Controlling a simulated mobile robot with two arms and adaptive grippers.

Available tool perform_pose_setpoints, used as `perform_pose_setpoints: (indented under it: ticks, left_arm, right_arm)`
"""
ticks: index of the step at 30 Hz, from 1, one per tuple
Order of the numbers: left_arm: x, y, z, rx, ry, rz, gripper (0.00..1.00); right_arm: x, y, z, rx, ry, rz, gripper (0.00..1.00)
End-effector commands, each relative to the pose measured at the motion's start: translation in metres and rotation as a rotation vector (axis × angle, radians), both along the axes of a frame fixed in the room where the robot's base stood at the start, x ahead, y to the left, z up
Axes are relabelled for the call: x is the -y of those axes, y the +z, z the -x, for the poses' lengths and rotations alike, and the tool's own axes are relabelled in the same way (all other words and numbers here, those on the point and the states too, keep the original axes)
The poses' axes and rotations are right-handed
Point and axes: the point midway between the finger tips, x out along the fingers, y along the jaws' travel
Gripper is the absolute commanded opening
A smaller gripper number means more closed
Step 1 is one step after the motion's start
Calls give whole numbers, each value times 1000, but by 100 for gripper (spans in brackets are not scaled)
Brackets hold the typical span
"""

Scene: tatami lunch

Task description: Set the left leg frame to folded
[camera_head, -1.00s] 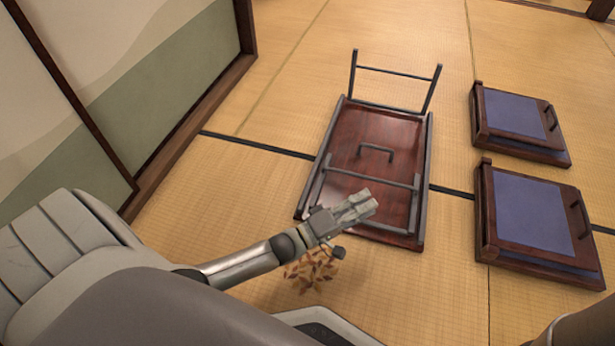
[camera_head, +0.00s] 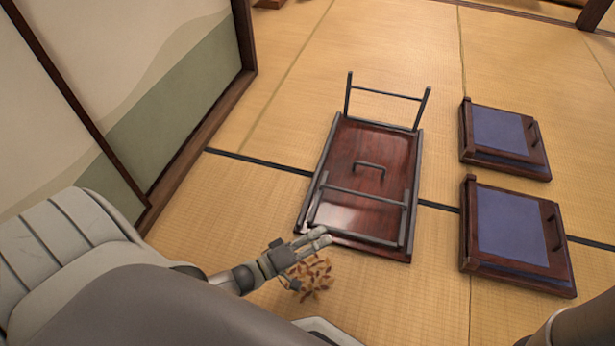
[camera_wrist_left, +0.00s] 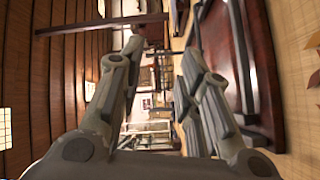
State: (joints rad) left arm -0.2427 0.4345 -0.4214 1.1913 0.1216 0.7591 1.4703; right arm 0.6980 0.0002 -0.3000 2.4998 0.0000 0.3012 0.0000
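A low table (camera_head: 345,211) lies upside down on the tatami, its dark red underside up. Its far leg frame (camera_head: 385,93) stands up from the far end. Its near leg frame (camera_head: 362,195) lies down along the underside, beyond a small fixed handle (camera_head: 370,165) toward me. I cannot tell which frame is called left. My left gripper (camera_head: 322,237) is beside the table's near edge, apart from the leg frames. In the left wrist view its fingers (camera_wrist_left: 155,75) are spread and empty, with the table (camera_wrist_left: 262,75) at the right. My right gripper is out of view.
Two dark wooden pieces with blue tops (camera_head: 500,130) (camera_head: 512,225) lie right of the table. An orange-brown leafy patch (camera_head: 313,278) is by my left gripper. A sliding-panel wall (camera_head: 180,110) bounds the left. Tatami is clear between wall and table.

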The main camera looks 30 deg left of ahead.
Motion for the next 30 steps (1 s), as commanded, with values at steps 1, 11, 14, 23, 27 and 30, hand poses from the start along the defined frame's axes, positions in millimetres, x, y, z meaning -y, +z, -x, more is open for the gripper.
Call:
perform_pose_setpoints:
  ticks: [1, 11, 14, 23, 27, 30]
  left_arm:
    - [-1, 7, 1, -9, 7, -19, 32]
    - [-8, 13, 8, -62, 38, -157, 32]
    - [-10, 15, 10, -80, 44, -199, 32]
    - [-15, 18, 18, -126, 55, -306, 32]
    - [-17, 18, 21, -138, 57, -332, 32]
    - [-17, 17, 22, -142, 57, -343, 32]
  right_arm:
    - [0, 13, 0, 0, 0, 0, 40]
    - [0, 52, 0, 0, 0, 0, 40]
    - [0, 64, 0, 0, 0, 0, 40]
    - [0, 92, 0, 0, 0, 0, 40]
    - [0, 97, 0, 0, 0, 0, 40]
    - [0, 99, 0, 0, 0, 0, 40]
